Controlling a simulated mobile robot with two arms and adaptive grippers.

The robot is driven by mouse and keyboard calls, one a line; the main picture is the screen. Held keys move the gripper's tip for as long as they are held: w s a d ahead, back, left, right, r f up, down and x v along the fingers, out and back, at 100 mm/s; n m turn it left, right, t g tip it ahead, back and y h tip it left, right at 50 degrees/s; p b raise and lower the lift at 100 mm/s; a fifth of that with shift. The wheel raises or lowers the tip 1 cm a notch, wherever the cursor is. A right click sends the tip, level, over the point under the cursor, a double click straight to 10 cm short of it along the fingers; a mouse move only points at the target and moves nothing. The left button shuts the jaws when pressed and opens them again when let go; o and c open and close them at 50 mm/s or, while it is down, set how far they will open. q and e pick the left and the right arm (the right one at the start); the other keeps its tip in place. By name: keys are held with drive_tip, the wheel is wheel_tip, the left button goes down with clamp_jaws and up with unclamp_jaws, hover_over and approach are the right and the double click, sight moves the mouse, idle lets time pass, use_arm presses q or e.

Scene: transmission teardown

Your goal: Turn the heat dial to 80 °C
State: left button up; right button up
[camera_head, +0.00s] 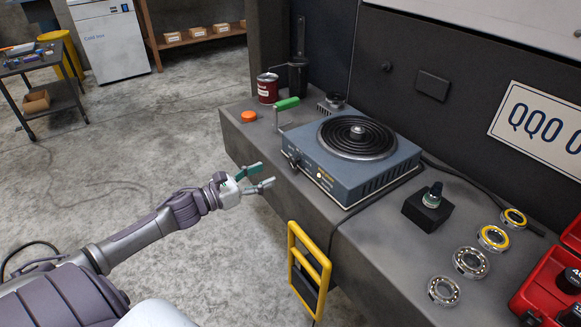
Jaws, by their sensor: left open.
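The heat dial appears to be the small dark knob (294,163) on the front left of a blue-grey hot plate (372,182), which has a black coil burner (357,137) on top. The dial's markings are too small to read. My left gripper (268,174) is open and empty. It is in front of the bench edge, just left of the dial and apart from it. My right gripper is not in view.
Several bearings (471,262) and a black block (427,212) lie to the right. A yellow frame (309,262) hangs at the bench front.

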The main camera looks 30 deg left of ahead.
sight(291, 163)
use_arm(q)
drive_tip(key=x, duration=0.8)
drive_tip(key=shift+w+b, duration=0.3)
drive_tip(key=shift+b, duration=0.1)
clamp_jaws()
